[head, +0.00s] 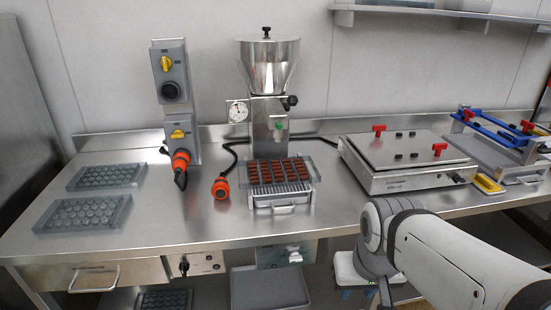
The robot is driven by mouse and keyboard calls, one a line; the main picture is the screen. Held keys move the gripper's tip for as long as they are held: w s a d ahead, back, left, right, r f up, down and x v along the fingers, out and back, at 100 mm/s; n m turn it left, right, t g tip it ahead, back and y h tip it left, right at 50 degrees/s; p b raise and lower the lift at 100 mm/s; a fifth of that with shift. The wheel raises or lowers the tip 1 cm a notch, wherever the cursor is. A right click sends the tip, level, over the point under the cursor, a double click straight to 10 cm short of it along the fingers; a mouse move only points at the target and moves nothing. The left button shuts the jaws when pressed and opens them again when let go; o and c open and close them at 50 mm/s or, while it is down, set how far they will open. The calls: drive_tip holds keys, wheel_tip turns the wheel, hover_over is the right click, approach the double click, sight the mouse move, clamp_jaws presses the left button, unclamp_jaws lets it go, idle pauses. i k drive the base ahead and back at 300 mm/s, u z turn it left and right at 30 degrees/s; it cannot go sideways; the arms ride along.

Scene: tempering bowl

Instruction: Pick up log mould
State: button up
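A clear mould (277,174) with rows of brown, oblong filled cavities lies on a slatted metal unit under the hopper machine, at the middle of the bench. It looks like the log mould, but no label shows. Two clear grey moulds with rounded cavities, a rear one (105,177) and a front one (82,213), lie flat on the left of the bench. Another mould (164,300) shows partly on the lower shelf. My arm reaches in from the lower right, in front of the bench and apart from the moulds. My gripper's fingers are not visible.
The hopper machine (269,66) stands behind the filled mould. An orange plug (221,188) lies left of it. A flat steel box (407,163) with red handles and a blue-railed frame (496,134) stand right. The bench (165,222) is clear front left.

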sight(292, 170)
drive_tip(key=u, duration=0.35)
drive_tip(key=i, duration=1)
drive_tip(key=z, duration=0.05)
